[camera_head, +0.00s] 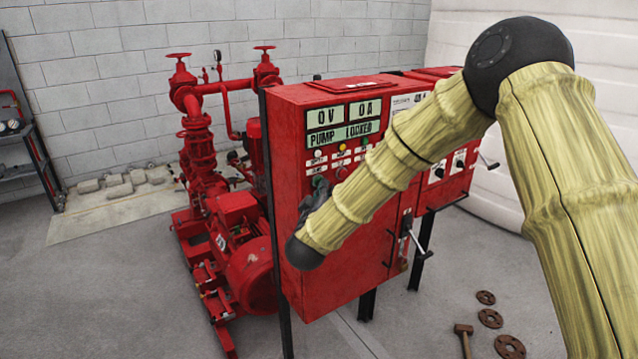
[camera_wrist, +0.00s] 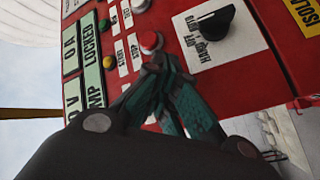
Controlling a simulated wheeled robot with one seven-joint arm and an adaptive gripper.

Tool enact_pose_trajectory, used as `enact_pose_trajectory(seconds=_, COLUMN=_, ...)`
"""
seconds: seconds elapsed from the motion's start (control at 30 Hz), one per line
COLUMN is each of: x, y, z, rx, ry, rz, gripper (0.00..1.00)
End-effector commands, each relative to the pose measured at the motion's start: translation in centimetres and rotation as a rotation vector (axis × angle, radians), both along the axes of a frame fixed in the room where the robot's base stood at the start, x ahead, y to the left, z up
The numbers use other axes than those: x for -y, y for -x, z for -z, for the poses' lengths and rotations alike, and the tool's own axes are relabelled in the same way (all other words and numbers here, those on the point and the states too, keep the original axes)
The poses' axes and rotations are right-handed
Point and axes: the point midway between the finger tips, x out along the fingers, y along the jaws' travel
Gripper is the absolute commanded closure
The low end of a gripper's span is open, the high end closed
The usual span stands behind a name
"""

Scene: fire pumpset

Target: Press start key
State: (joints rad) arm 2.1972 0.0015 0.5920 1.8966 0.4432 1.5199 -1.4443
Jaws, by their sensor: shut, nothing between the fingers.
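The red control panel (camera_head: 345,230) carries the keys, with a display (camera_head: 343,128) reading 0V, 0A and PUMP LOCKED. I cannot surely tell which key is start; the small labels are hard to read. A red key (camera_wrist: 150,42) shows in the wrist view just beyond my fingertips.
A black rotary switch (camera_wrist: 216,22) lies right of the fingers in the wrist view. A lever handle (camera_head: 409,235) sticks out of the cabinet's lower right. The red pump (camera_head: 235,250) stands left. Rusty discs (camera_head: 490,318) and a hammer (camera_head: 464,338) lie on the floor.

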Motion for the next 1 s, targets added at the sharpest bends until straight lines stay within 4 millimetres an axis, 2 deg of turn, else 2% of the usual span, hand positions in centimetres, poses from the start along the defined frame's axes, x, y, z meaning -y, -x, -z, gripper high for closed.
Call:
enact_pose_trajectory(seconds=0.67, x=-0.2, y=-0.2, z=0.0, rx=0.001, ry=0.0, rz=-0.001, gripper=1.0)
enact_pose_trajectory(seconds=1.0, x=0.5, y=0.7, z=0.0, rx=0.0, ry=0.002, rz=-0.001, gripper=1.0)
